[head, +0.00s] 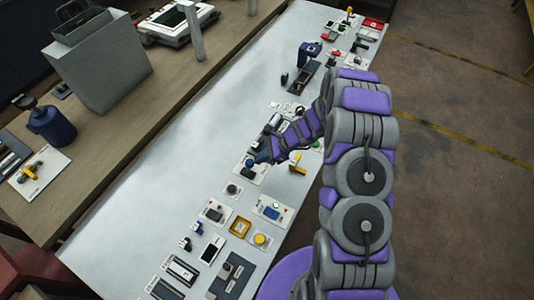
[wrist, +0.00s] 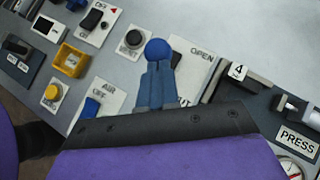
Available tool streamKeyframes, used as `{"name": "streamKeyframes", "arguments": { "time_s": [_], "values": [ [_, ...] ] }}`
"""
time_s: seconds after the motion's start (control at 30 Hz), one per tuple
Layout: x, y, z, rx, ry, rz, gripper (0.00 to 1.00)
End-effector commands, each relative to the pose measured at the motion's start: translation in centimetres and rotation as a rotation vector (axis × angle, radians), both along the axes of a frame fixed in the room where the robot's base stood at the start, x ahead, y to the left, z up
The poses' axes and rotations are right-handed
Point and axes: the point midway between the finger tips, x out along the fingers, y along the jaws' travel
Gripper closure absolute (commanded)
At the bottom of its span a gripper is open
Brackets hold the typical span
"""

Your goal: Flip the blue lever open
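The blue lever (wrist: 159,80) has a round ball knob on top and stands on a white plate (wrist: 199,68) marked OPEN in the wrist view. Part of the plate's lettering is covered. My gripper (wrist: 160,122) shows as a wide dark grey edge with a purple body behind it, just in front of the lever's base, which it hides. I cannot tell whether it touches the lever. In the head view my gripper (head: 268,152) is low over the panel row beside a blue part, likely the lever. The inside of its jaws is hidden.
A yellow square frame (wrist: 70,60), a yellow button (wrist: 52,92) and a black knob (wrist: 133,39) lie left of the lever. A PRESS block (wrist: 297,138) is at the right. The grey table (head: 190,140) is clear left of the panels.

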Motion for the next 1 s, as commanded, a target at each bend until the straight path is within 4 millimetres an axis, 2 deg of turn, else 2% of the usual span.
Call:
{"name": "streamKeyframes", "arguments": {
  "time_s": [0.03, 0.53, 0.77, 1.0],
  "values": [
    [0.1, 0.5, 1.0, -0.028, 0.017, 0.008, 1.0],
    [2.4, 3.5, 1.3, -0.281, 0.184, 0.007, 1.0],
    [3.3, 5.1, 1.0, -0.275, 0.186, 0.005, 1.0],
    [3.3, 4.9, 0.9, -0.275, 0.186, 0.002, 1.0]
  ]
}}
